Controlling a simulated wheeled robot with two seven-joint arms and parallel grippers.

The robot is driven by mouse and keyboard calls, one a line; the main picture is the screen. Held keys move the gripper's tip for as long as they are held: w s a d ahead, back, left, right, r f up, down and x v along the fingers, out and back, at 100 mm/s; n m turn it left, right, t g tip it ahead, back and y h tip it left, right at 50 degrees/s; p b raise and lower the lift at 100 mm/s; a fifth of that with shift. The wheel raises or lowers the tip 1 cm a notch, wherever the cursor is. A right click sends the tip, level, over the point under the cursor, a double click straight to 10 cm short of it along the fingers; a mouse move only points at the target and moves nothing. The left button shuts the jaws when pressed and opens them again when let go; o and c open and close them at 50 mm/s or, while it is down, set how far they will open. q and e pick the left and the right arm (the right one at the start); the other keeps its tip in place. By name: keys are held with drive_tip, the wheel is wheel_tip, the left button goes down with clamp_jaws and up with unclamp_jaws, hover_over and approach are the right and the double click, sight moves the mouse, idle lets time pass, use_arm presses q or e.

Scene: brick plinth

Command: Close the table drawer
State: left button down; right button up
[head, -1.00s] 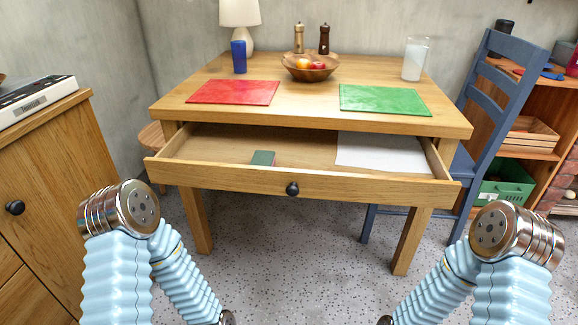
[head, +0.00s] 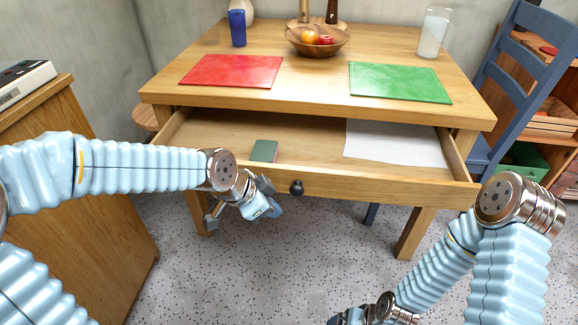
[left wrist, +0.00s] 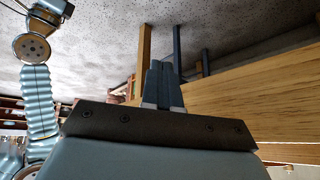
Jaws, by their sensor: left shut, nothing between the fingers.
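The wooden table drawer (head: 370,186) is open, pulled out toward me below the tabletop. Its round dark knob (head: 296,188) sits mid-front. My left gripper (head: 271,203) is in front of the drawer front, just left of the knob; whether it touches cannot be told. In the left wrist view its fingers (left wrist: 162,85) are together and empty, with the drawer's wood (left wrist: 250,95) beside them on the right. My right gripper (head: 348,317) is low at the bottom edge of the head view, partly cut off, away from the drawer.
The drawer holds a green booklet (head: 263,150) and white paper (head: 394,142). On the table (head: 310,86) are red (head: 231,71) and green (head: 400,82) mats, a fruit bowl (head: 318,46), a blue cup (head: 237,28) and a glass (head: 433,32). A blue chair (head: 520,75) stands right.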

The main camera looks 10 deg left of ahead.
sight(295, 185)
use_arm(q)
drive_tip(key=s+r+m+t, duration=0.1)
drive_tip(key=s+r+m, duration=0.15)
drive_tip(key=r, duration=0.45)
drive_tip(key=s+r+m+t, duration=0.1)
drive_tip(key=s+r+m, duration=0.15)
drive_tip(key=r, duration=0.45)
drive_tip(key=x, duration=0.3)
drive_tip(key=w+x, duration=0.1)
drive_tip(key=x, duration=0.3)
drive_tip(key=w+a+r+x, duration=0.1)
drive_tip(key=x, duration=0.2)
drive_tip(key=shift+w+d+f+p, duration=0.15)
drive_tip(key=shift+w+f+p, duration=0.2)
drive_tip(key=shift+p, duration=0.05)
drive_tip(key=shift+w, duration=0.75)
use_arm(e)
drive_tip(key=shift+a+r, duration=0.15)
drive_tip(key=shift+r, duration=0.55)
